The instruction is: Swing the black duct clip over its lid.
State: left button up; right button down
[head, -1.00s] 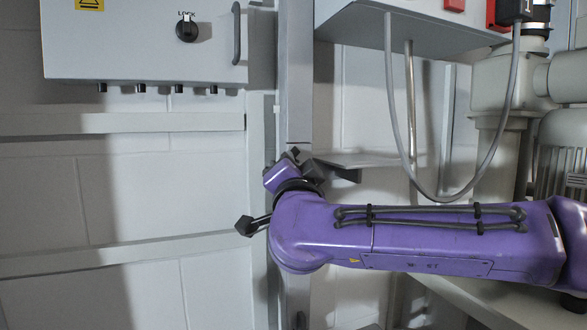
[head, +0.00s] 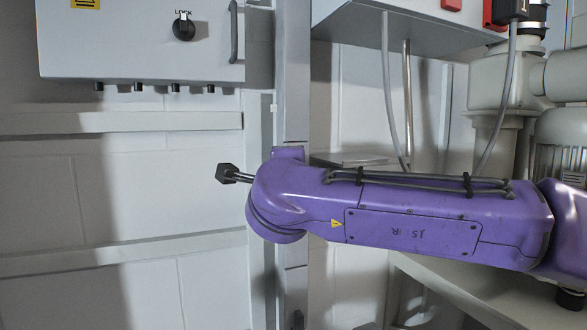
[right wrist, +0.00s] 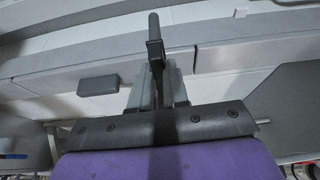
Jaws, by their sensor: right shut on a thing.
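In the right wrist view my right gripper (right wrist: 157,72) points away from the camera, its grey fingers closed around a dark narrow bar. This bar looks like the black duct clip (right wrist: 154,30), with its upper end standing up beyond the fingertips. In the head view my purple right arm comes in from the right and hides the right gripper and clip. I cannot make out the lid in either view. My left gripper is not in view.
A grey cabinet with a lock knob (head: 184,28) hangs at upper left. A grey box (head: 420,20) with a hanging cable is at upper right, near a ribbed motor (head: 560,150). A grey post (head: 292,90) stands behind my arm.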

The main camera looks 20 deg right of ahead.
dwell(0.4)
jog(key=c, duration=1.1)
grip_release()
jog(key=b+v, duration=0.4)
jog(key=v, duration=0.6)
jog(key=shift+s, duration=0.2)
jog(key=shift+s+r, duration=0.1)
